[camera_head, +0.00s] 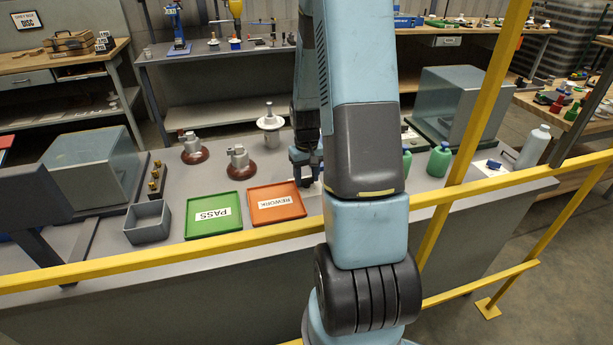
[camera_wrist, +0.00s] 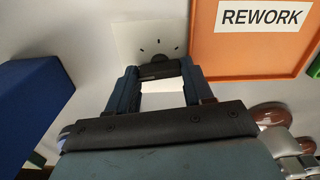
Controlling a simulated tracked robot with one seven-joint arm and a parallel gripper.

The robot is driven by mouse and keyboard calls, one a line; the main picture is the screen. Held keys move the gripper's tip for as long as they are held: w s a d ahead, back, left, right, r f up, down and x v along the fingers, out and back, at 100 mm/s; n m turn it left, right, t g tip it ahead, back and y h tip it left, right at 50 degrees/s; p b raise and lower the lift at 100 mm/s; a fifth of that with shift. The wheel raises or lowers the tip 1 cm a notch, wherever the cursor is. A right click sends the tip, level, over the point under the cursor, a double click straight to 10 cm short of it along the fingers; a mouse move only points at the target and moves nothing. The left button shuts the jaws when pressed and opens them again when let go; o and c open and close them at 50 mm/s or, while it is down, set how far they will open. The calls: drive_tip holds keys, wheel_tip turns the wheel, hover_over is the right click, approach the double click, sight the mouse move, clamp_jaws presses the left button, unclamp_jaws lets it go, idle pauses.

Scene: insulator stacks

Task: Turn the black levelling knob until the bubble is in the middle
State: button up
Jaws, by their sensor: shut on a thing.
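The black levelling knob (camera_wrist: 160,57) shows in the wrist view as a dark rounded shape on a white plate (camera_wrist: 128,43) with short black tick marks around it. My gripper (camera_wrist: 160,72) is shut on the knob, with a finger on each side of it. The fingers hide part of the knob. In the head view my gripper (camera_head: 306,160) points down at the bench to the right of the orange tray, and my arm hides much of that spot. I cannot see the bubble in either view.
The orange REWORK tray (camera_wrist: 232,62) lies close beside the plate; the green PASS tray (camera_head: 213,230) is farther left in the head view. A blue block (camera_wrist: 38,105) stands on the other side in the wrist view. A white insulator (camera_head: 270,122) stands behind. A yellow rail (camera_head: 120,264) crosses in front.

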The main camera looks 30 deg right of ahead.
drive_tip(key=shift+w+r+n, duration=0.1)
drive_tip(key=shift+w+n, duration=0.05)
drive_tip(key=shift+n, duration=0.15)
drive_tip(key=o, duration=1)
drive_tip(key=shift+o, duration=0.2)
wheel_tip(320, 180, up, 14)
drive_tip(key=shift+f, duration=0.2)
idle(0.5)
